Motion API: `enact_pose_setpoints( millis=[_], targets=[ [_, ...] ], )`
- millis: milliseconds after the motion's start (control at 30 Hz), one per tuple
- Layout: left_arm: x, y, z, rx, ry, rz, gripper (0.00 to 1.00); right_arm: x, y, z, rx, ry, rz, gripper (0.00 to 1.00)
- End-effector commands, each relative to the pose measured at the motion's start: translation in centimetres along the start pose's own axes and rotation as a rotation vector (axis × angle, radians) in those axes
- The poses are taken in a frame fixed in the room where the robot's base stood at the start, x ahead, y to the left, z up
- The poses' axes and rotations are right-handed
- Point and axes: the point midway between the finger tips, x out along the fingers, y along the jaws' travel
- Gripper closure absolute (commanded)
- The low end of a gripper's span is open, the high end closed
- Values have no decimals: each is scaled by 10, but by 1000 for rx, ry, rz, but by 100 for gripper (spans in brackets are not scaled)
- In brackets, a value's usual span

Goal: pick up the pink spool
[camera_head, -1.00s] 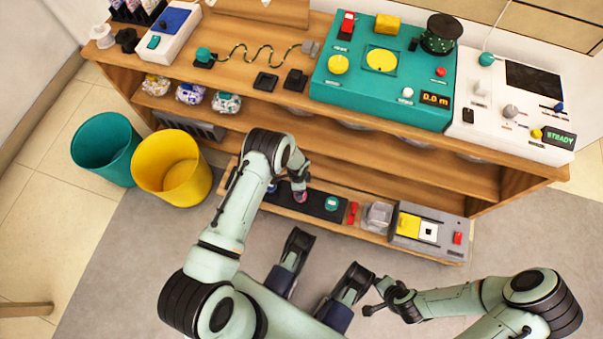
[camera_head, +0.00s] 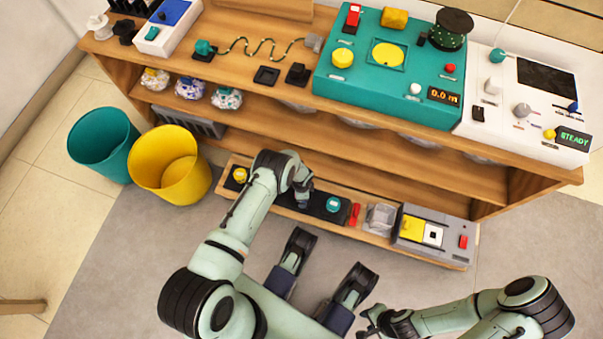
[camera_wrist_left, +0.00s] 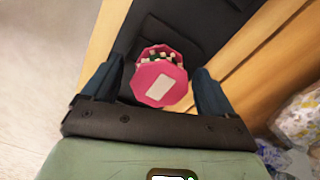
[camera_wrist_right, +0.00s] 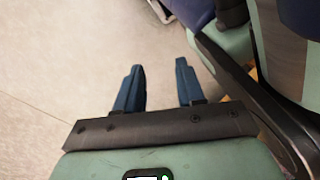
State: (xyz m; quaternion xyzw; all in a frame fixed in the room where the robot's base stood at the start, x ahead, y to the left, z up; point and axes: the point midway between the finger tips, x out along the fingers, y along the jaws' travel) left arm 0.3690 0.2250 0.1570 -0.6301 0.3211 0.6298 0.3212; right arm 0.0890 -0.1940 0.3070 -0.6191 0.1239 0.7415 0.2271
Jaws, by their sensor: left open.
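The pink spool (camera_wrist_left: 160,84) stands in the black strip on the low shelf, its pink top with a pale label facing my left wrist camera. My left gripper (camera_wrist_left: 156,78) is open, with one finger on each side of the spool in that view. I cannot tell whether the fingers touch it. In the head view my left gripper (camera_head: 303,198) points down over the black strip (camera_head: 284,208), and the spool is hidden behind it. My right gripper (camera_head: 370,320) is low at the right, away from the shelf; its wrist view (camera_wrist_right: 158,82) shows it open and empty over the floor.
A yellow spool (camera_head: 240,175) and a teal spool (camera_head: 333,204) flank my left gripper on the strip. Right of them are a red piece (camera_head: 355,213), a clear box (camera_head: 380,218) and a grey device (camera_head: 410,247). Shelf boards overhang behind. Teal (camera_head: 100,150) and yellow (camera_head: 165,175) bins stand left.

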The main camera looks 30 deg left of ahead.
Motion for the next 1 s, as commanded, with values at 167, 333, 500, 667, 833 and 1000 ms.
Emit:
enact_pose_setpoints(
  millis=[167, 333, 500, 667, 833, 1000],
  targets=[
    [0, 0, 0, 0, 0, 0, 49, 0, 0, 0, -1, 1, -1, 62],
    [-1, 0, 0, -1, 0, 0, 72, 0, 0, 0, -1, 2, -1, 62],
    [-1, 0, 0, -1, 0, 0, 72, 0, -1, -1, -1, 3, -1, 62],
    [-9, 0, 0, 0, 0, -1, 72, -4, -4, -4, -6, 18, -8, 62],
    [-36, -1, 0, -1, 1, -2, 72, -15, -15, -16, -23, 71, -30, 62],
    [-86, -2, 0, -1, 3, -4, 72, -43, -40, -41, -56, 178, -79, 62]
  ],
)
